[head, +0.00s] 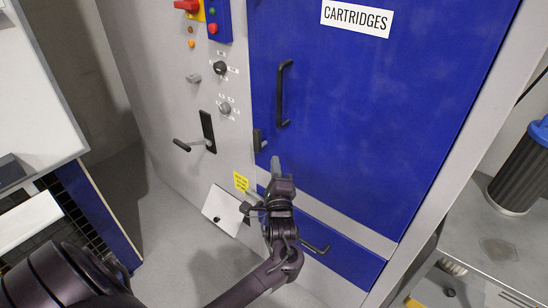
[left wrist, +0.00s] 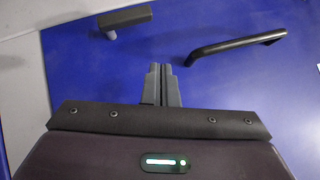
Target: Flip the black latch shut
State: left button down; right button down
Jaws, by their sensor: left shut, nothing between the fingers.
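The black latch (head: 258,140) is a small block at the left edge of the blue cabinet door (head: 345,110), where the door meets the grey panel. It also shows at the top of the left wrist view (left wrist: 125,20), up and to the left of the fingertips. My left gripper (head: 275,162) is just below and right of the latch in the head view. Its fingers (left wrist: 162,85) are shut with nothing between them, apart from the latch. Whether they touch the door is unclear. My right gripper is not seen.
A black door handle (head: 283,95) stands out above the latch and shows at right in the left wrist view (left wrist: 237,45). The grey panel carries knobs (head: 220,68) and a black lever (head: 208,130). A white flap (head: 222,210) and yellow label (head: 241,182) lie below.

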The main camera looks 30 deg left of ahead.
pick_arm(q)
jog(key=shift+s+d, duration=1)
jog(key=shift+s, duration=0.05)
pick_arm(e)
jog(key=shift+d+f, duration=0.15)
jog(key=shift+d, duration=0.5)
pick_arm(q)
jog(key=shift+r, duration=0.1)
